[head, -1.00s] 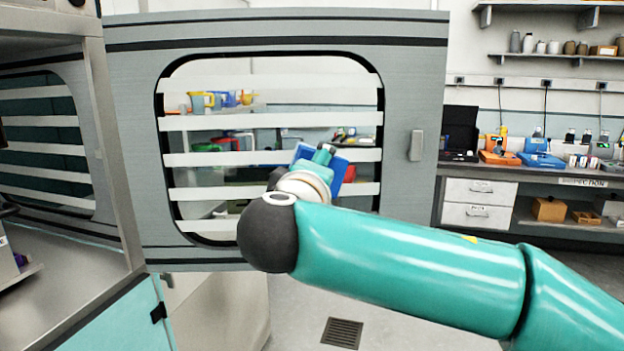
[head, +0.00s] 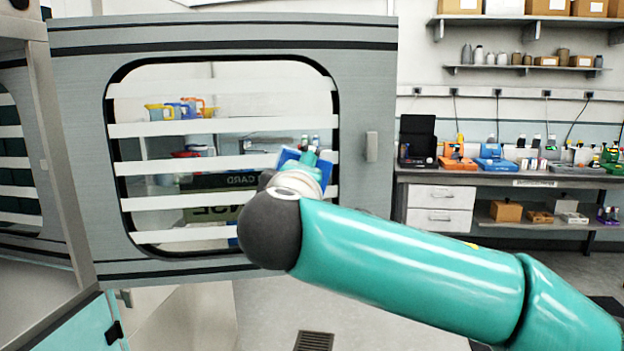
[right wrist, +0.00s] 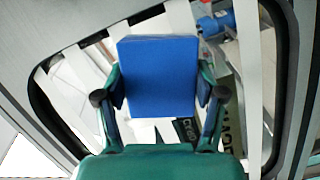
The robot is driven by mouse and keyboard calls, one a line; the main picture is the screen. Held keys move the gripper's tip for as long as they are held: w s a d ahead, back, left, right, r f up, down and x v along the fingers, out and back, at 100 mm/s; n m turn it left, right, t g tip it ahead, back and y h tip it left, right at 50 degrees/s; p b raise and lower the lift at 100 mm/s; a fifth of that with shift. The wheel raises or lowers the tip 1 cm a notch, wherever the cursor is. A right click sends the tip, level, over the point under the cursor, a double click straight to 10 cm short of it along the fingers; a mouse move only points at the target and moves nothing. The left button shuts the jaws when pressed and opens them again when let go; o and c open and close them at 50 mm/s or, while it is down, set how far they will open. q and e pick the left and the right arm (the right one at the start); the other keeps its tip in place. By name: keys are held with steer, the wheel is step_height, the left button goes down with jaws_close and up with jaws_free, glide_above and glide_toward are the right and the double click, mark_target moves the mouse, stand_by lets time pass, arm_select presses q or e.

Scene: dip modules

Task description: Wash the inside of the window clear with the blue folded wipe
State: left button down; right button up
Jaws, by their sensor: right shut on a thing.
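The window (head: 190,188) sits in a grey door (head: 362,200) that stands open. Several white horizontal bands cross the glass, with clear strips between them. My right gripper (head: 308,160) is in front of the window's right part, mostly hidden behind its own wrist. In the right wrist view, my right gripper (right wrist: 160,97) is shut on the blue folded wipe (right wrist: 160,78), with a finger at each side. The wipe's blue edge (head: 287,157) also shows in the head view. I cannot tell whether the wipe touches the glass. My left gripper is not in view.
The door has a handle (head: 371,146) right of the window. A bench (head: 410,175) with drawers and small equipment stands at the back right, below shelves (head: 525,68). Jugs (head: 180,108) show through the glass. The floor has a drain grate (head: 314,341).

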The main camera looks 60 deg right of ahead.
mark_target(172, 180)
steer(key=shift+w+a+r+p, duration=0.1)
steer(key=shift+w+a+p, duration=0.2)
steer(key=shift+w+a, duration=1.45)
steer(key=shift+w+a+r+p, duration=0.1)
steer(key=shift+w+a+p, duration=0.15)
steer(key=shift+w+a, duration=1.5)
steer(key=shift+w+a+r+p, duration=0.1)
steer(key=shift+w+a+p, duration=0.15)
steer(key=shift+w+a, duration=0.45)
steer(key=shift+w+a+p, duration=0.25)
steer(key=shift+w+a, duration=0.25)
steer(key=shift+w, duration=0.35)
steer(key=shift+w+a, duration=0.3)
steer(key=shift+w, duration=0.1)
steer(key=shift+w+a+p, duration=0.45)
steer(key=shift+w+a, duration=0.25)
steer(key=shift+w, duration=0.25)
steer(key=shift+w+a+f+p, duration=0.2)
steer(key=shift+w+a+p, duration=0.35)
steer(key=shift+w+a, duration=1.05)
steer(key=shift+w+d, duration=0.1)
steer(key=shift+d, duration=0.05)
